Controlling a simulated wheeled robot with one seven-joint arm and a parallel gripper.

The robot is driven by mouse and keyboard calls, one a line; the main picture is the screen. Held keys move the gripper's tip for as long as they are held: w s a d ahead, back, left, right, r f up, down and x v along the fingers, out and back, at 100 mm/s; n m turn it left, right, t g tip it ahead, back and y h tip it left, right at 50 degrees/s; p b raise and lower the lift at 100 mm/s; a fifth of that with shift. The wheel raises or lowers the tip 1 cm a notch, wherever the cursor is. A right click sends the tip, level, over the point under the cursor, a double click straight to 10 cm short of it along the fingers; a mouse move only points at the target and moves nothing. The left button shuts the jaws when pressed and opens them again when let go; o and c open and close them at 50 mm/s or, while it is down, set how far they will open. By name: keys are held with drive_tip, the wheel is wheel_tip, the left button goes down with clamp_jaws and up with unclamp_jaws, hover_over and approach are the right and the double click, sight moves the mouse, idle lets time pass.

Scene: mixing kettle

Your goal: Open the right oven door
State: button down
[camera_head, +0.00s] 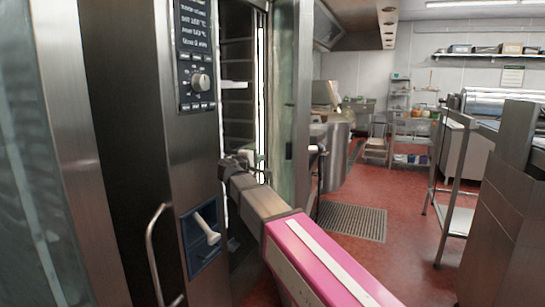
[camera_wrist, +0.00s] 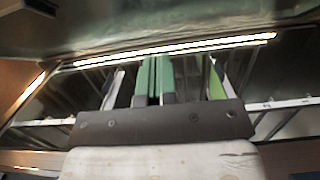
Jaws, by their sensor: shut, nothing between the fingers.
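The right oven door (camera_head: 303,100) stands swung open in the head view, a tall steel-edged panel with glass on its inner side. Left of it the oven interior (camera_head: 238,65) shows, with rack rails and a bright vertical light strip. My gripper (camera_head: 240,160) is at the opening, between the control column and the open door. In the wrist view my gripper (camera_wrist: 154,72) has its green fingers together and empty, pointing towards the lit interior with its rails. The fingertips are hard to make out in the head view.
A control panel (camera_head: 198,55) with a knob is on the steel column left of the opening. Below it are a blue recess with a white handle (camera_head: 207,228) and a curved bar handle (camera_head: 152,250). A kettle (camera_head: 333,155) stands beyond the door. Red floor lies open beyond a floor grate (camera_head: 352,219).

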drive_tip(key=s+d+x, duration=0.1)
drive_tip(key=d+x, duration=0.1)
drive_tip(key=x, duration=1)
drive_tip(key=shift+d, duration=0.45)
drive_tip(key=shift+d, duration=0.1)
